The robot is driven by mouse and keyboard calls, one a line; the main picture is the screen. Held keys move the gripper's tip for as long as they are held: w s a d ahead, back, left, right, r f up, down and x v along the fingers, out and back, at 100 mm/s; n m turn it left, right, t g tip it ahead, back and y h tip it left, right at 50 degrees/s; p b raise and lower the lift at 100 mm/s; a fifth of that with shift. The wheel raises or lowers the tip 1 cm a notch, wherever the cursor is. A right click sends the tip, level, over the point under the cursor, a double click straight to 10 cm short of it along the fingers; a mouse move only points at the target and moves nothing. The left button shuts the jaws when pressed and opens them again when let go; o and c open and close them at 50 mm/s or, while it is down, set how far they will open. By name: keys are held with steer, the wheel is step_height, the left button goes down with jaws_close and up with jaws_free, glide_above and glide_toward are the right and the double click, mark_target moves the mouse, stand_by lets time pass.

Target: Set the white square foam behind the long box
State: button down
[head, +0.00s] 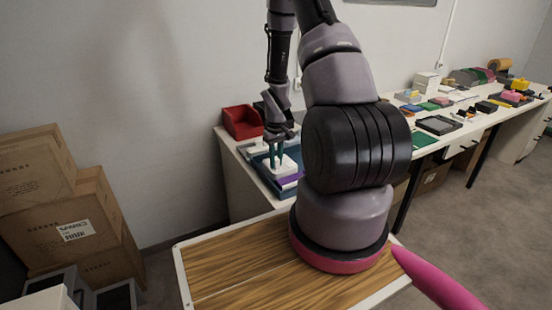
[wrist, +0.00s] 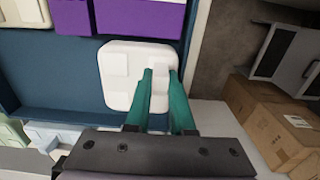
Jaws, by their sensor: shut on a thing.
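The white square foam (wrist: 115,85) has rounded corners and raised blocks on its face. In the wrist view it lies over the blue tray's floor, at the tray's right edge. My gripper (wrist: 161,74) has teal fingers closed on a raised part near the foam's right side. In the head view my gripper (head: 276,158) points down at the foam (head: 283,171). A long purple box (wrist: 140,17) lies just beyond the foam in the wrist view; only a strip of it (head: 290,179) shows in the head view. Whether the foam touches the tray floor is unclear.
The blue tray (wrist: 45,70) holds other pieces, including a pale one (wrist: 25,13) at top left. A red bin (head: 242,122) stands behind the tray. Cartons (head: 75,215) are stacked at left. A long table (head: 470,118) with many small items is at right.

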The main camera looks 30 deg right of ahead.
steer(key=shift+f, duration=1.2)
steer(key=c, duration=0.7)
jaws_free()
steer(key=shift+r, duration=0.1)
step_height(320, 180, up, 11)
steer(key=shift+f, duration=0.2)
steer(key=s+a+r+m+t, duration=0.1)
steer(key=s+a+r+t, duration=0.15)
steer(key=r, duration=0.85)
steer(key=s+a+r+m+t, duration=0.15)
steer(key=a+r, duration=0.25)
steer(key=r, duration=0.8)
steer(key=s+a+r+m+t+y, duration=0.1)
steer(key=s+a+r, duration=0.2)
steer(key=s+r, duration=0.3)
steer(key=s+a+r+m+t+y, duration=0.1)
steer(key=s+a+r+t, duration=0.1)
steer(key=s+a+r, duration=0.2)
steer(key=s+r, duration=0.3)
steer(key=s, duration=0.2)
steer(key=shift+s, duration=0.35)
